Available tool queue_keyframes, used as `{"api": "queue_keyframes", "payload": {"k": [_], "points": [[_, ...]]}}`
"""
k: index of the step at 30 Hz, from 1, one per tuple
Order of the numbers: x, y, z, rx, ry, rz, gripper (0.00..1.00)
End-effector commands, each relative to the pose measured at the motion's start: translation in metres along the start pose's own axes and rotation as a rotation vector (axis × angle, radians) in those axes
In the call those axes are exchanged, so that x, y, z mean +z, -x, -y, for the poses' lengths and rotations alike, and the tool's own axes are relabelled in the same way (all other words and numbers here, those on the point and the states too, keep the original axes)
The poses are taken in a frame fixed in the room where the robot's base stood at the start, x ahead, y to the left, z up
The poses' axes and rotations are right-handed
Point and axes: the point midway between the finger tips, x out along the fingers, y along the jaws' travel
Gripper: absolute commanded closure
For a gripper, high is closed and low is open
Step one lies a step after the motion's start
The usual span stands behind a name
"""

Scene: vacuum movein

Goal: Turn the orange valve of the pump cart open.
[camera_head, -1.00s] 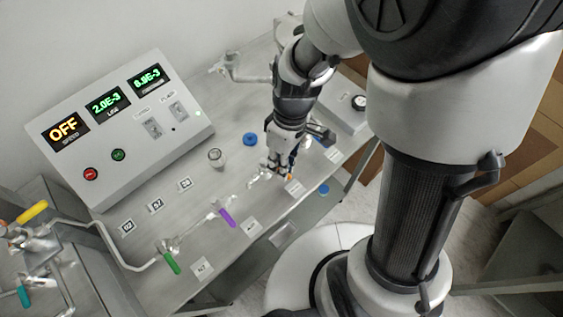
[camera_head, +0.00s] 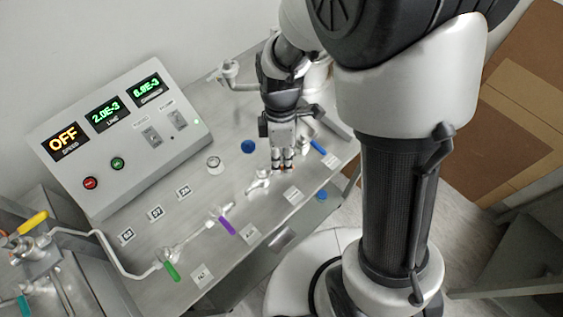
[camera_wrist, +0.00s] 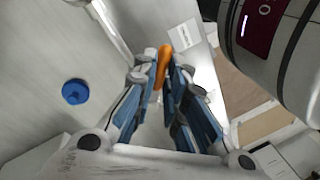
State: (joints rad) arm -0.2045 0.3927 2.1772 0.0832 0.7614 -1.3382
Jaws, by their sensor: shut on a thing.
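The orange valve handle (camera_wrist: 162,62) shows in the wrist view between my two blue-padded fingers, with its rounded end pointing up the picture. My gripper (camera_wrist: 160,85) is shut on it. In the head view my gripper (camera_head: 283,168) points down at the right part of the grey cart top. There the handle is almost wholly hidden by the fingers. The silver valve body (camera_head: 259,182) shows just left of the fingertips. How far the valve is turned cannot be told.
A purple-handled valve (camera_head: 227,226), a green-handled valve (camera_head: 170,271) and a blue handle (camera_head: 318,147) lie nearby. A blue round knob (camera_head: 248,147) is behind and left of my gripper. The control box (camera_head: 118,135) reads OFF at the back left.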

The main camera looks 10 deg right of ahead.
Motion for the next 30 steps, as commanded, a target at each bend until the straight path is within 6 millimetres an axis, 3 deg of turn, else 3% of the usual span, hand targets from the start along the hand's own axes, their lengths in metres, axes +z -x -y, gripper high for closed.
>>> {"api": "queue_keyframes", "payload": {"k": [15,30], "points": [[-0.008,0.006,-0.022,0.0,0.456,0.091,1.0],[-0.015,0.007,-0.03,0.0,0.674,0.134,1.0]]}}
